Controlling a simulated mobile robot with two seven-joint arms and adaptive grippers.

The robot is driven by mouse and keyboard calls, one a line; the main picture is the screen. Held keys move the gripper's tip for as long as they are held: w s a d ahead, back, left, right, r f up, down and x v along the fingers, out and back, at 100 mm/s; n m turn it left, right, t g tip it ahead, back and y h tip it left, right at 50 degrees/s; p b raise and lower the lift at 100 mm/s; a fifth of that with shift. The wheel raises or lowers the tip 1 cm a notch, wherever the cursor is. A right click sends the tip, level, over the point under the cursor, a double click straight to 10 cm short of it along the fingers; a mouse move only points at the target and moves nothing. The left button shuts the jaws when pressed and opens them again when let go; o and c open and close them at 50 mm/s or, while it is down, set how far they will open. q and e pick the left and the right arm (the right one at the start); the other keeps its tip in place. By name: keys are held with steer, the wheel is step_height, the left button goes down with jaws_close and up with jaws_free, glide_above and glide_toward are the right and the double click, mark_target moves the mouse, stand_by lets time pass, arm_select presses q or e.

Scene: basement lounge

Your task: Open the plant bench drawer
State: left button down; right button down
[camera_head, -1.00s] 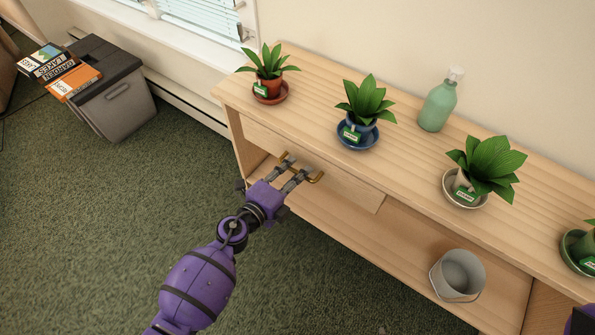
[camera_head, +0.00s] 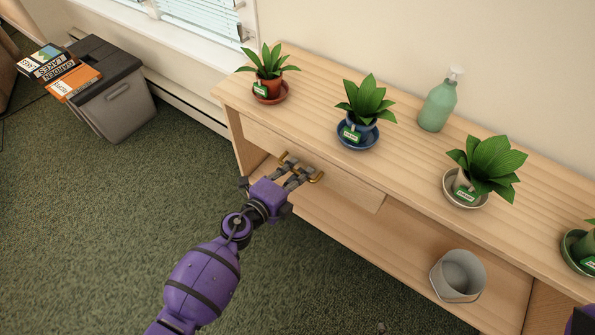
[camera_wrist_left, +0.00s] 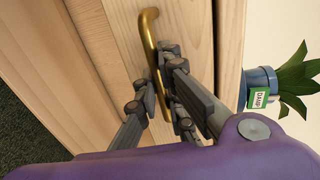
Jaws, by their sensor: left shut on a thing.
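The plant bench (camera_head: 400,178) is pale wood and runs along the wall. Its drawer (camera_head: 345,188) is at the left end under the top, with its front flush or nearly flush with the bench. A brass bar handle (camera_head: 316,178) is on the drawer front. My left gripper (camera_head: 298,175) is at the handle, its fingers shut on it. In the left wrist view the fingers (camera_wrist_left: 165,85) close around the brass handle (camera_wrist_left: 150,40), hiding its middle. My right gripper is not in view; only a bit of purple shows at the bottom right corner.
A metal bucket (camera_head: 458,277) sits on the lower shelf. A grey bin (camera_head: 118,95) stands far left. Green carpet before the bench is clear.

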arm_select(q)
steer(key=shift+s, duration=0.1)
steer(key=f+b+v, duration=0.1)
steer(key=f+v, duration=0.1)
steer(key=v, duration=0.9)
steer(key=f+b+v, duration=0.1)
steer(key=f+v, duration=0.2)
steer(key=v, duration=0.9)
steer(key=shift+s+a, duration=0.4)
steer(key=shift+s, duration=0.15)
steer(key=shift+r, duration=0.1)
steer(key=c, duration=1.8)
jaws_free()
steer(key=shift+c, duration=0.2)
